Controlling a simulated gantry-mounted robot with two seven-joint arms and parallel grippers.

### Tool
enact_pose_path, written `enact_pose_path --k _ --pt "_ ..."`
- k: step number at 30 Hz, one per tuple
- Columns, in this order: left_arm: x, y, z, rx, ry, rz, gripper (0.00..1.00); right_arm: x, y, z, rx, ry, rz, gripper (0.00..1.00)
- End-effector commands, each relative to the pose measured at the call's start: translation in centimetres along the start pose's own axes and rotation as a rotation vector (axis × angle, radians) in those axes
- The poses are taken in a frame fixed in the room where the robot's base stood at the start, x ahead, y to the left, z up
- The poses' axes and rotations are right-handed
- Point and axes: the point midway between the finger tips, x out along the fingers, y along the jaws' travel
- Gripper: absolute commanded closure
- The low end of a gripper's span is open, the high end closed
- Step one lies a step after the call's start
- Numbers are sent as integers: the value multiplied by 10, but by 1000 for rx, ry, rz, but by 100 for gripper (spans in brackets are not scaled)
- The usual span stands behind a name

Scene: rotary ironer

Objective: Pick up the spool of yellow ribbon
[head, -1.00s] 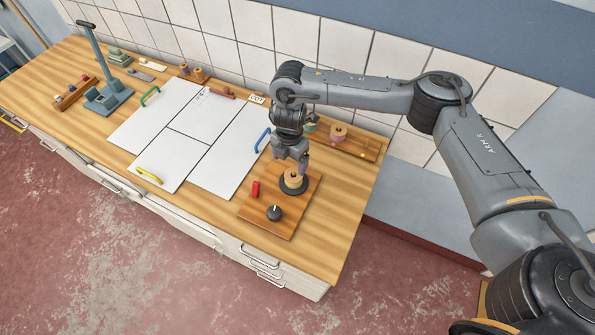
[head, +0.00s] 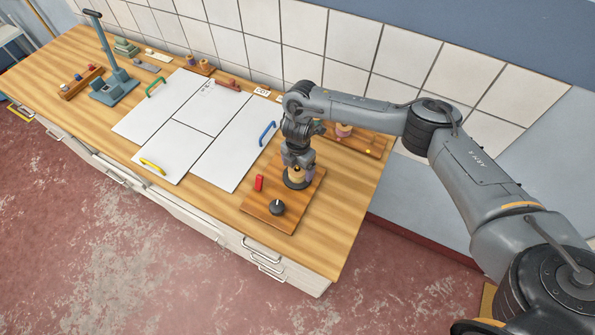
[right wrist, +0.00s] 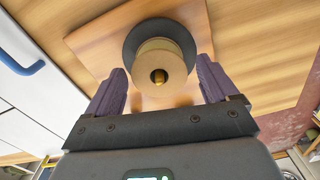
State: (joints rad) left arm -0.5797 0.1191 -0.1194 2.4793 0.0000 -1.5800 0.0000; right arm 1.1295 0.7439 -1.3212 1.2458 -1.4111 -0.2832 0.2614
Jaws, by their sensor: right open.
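A tan-yellow spool (head: 296,173) stands upright on a round dark base on a wooden board (head: 262,208). The right wrist view shows the spool (right wrist: 176,56) from above, with a dark yellowish hole at its centre. My right gripper (head: 298,162) is directly over it, pointing down. Its two purple fingers (right wrist: 160,66) are open, one on each side of the spool, with visible gaps. The ribbon itself is mostly hidden by the fingers in the head view. My left gripper is not in view.
The board also carries a red block (head: 259,183) and a dark knob (head: 277,207). A rack with other spools (head: 345,130) stands behind my right arm. White panels (head: 235,150) with a blue handle (head: 267,133) lie to the left. The tiled wall is close behind.

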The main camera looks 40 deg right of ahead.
Motion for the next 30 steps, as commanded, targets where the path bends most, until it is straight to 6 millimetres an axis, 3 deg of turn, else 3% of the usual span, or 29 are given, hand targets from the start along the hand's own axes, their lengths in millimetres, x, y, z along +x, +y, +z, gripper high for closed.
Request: enact_pose_path --k 6,13,24,30 --pt "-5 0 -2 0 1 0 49 15 0 0 0 0 1 13" --pt "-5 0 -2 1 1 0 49 16 0 0 0 0 1 13" --pt "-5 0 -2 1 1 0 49 16 0 0 0 0 1 69" --pt "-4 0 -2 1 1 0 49 15 0 0 0 0 2 69"
